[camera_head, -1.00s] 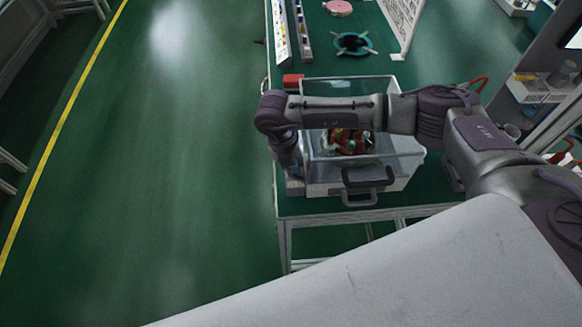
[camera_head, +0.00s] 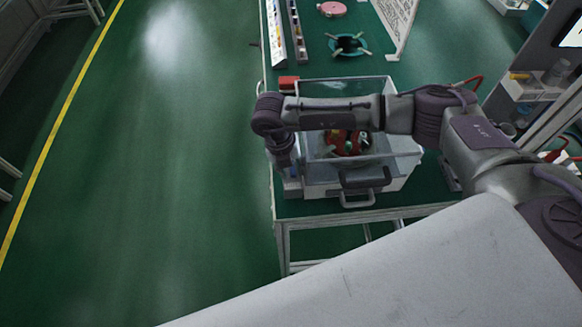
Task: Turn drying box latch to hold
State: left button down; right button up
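The drying box (camera_head: 398,172) is a clear-walled box on a pale base, standing on the green table. A grey handle (camera_head: 358,200) sits on its front, and red and green items (camera_head: 347,142) show inside. My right arm reaches across the top of the box from the right. My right gripper (camera_head: 291,178) points down beside the box's left side, near its front left corner. Its fingers are too small and dark to tell open from shut. The latch cannot be made out; the gripper and wrist cover that side. My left gripper is not in view.
The green table (camera_head: 305,208) has a red block (camera_head: 289,82) behind the box. Farther back are a teal ring-shaped fixture (camera_head: 348,45), a pink disc (camera_head: 332,9) and narrow trays (camera_head: 298,35). Open floor lies to the left, with a yellow line (camera_head: 62,118).

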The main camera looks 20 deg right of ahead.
jog(key=shift+d, duration=0.1)
notch_tip(320, 180, up, 8)
jog(key=a, duration=0.1)
jog(key=shift+w+a, duration=0.2)
jog(key=shift+a, duration=0.15)
jog(key=shift+f, duration=0.1)
dwell(0.5)
